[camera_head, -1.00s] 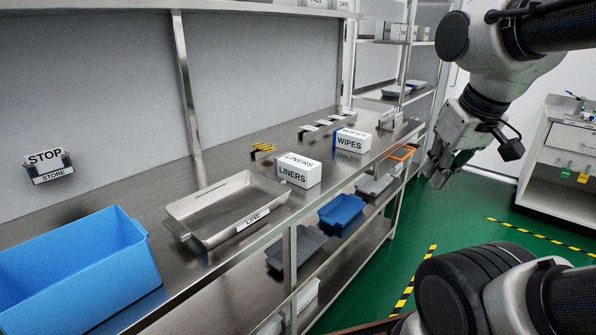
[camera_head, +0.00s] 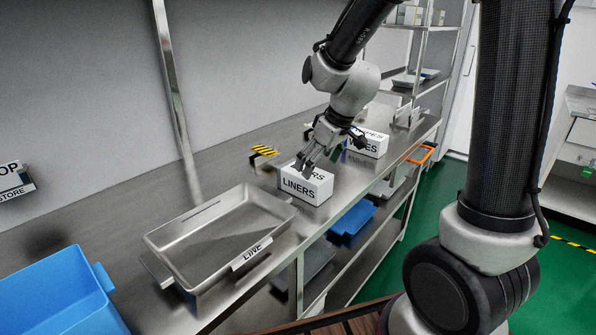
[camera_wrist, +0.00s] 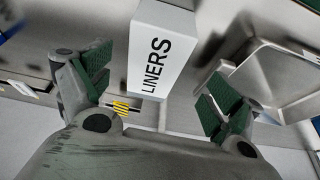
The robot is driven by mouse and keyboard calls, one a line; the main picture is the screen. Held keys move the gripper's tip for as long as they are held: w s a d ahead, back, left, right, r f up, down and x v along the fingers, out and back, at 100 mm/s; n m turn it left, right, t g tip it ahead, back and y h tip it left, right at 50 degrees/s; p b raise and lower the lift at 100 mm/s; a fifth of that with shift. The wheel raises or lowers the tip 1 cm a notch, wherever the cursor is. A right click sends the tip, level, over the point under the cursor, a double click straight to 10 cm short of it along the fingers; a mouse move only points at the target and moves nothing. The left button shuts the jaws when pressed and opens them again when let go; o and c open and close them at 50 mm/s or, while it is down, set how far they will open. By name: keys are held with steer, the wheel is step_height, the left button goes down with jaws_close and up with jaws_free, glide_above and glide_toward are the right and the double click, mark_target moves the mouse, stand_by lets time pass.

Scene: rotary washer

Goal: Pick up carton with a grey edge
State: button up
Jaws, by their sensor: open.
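The white LINERS carton (camera_head: 306,186) stands on the steel shelf, partly covered from above by my gripper. It also shows in the wrist view (camera_wrist: 160,50), between the two fingers, with what looks like a narrow grey band at its lower end. My gripper (camera_head: 316,160) is open, pointing down just above the carton. In the wrist view the green-padded fingers (camera_wrist: 153,85) are apart, with a gap on both sides of the carton. The white WIPES carton (camera_head: 366,145) stands behind to the right, partly hidden by my wrist; its edge colour is hard to see.
A steel tray (camera_head: 215,230) labelled LINE sits left of the LINERS carton. A blue bin (camera_head: 60,295) is at the lower left. A yellow-black striped piece (camera_head: 263,151) lies behind the carton. A blue tray (camera_head: 353,220) is on the lower shelf.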

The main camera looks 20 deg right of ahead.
mark_target(301, 179)
steer(key=w+a+f, duration=0.1)
steer(key=f, duration=0.1)
steer(key=w+a+f, duration=0.1)
steer(key=w+f, duration=0.1)
steer(key=f, duration=0.1)
steer(key=w+a+f, duration=0.1)
steer(key=w+f, duration=0.1)
steer(key=f, duration=0.1)
steer(key=shift+w+f, duration=0.2)
steer(key=shift+w, duration=0.05)
steer(key=shift+c, duration=0.4)
steer(key=c, duration=1.1)
